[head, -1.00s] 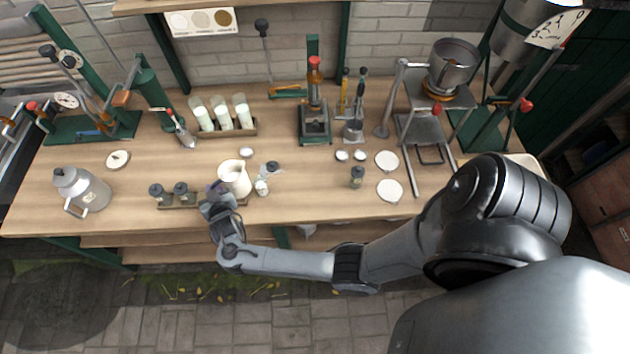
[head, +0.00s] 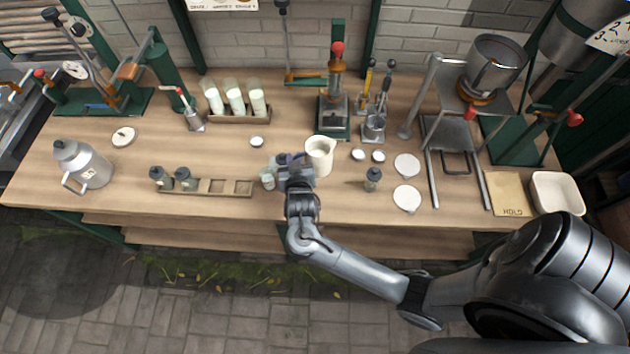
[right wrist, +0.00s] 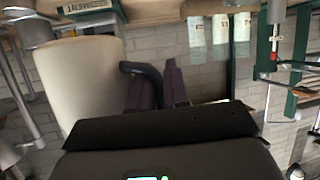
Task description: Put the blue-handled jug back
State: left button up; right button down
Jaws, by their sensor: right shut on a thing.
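The cream jug (head: 319,157) is near the middle of the workbench in the head view, its spout toward the upper right. My right gripper (head: 294,163) is at its left side, shut on its handle. In the right wrist view the pale jug body (right wrist: 82,82) fills the left part, and its dark blue handle (right wrist: 143,72) runs to the gripper fingers (right wrist: 157,88). The jug looks upright in the head view. I cannot tell whether its base touches the bench. My left gripper is out of view.
A wooden rack (head: 240,188) with two dark-capped jars lies left of my gripper. A small bottle (head: 268,179) is close beside the gripper.

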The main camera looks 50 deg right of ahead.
notch_tip(320, 180, down, 6)
jog(key=shift+s+f+b, duration=0.1)
jog(key=shift+b, duration=0.35)
notch_tip(320, 180, down, 3)
jog(key=shift+f+b, duration=0.15)
jog(key=shift+b, duration=0.2)
jog(key=shift+f, duration=0.15)
jog(key=shift+f, duration=0.1)
jog(key=shift+f, duration=0.1)
jog(key=c, duration=1.1)
grip_release()
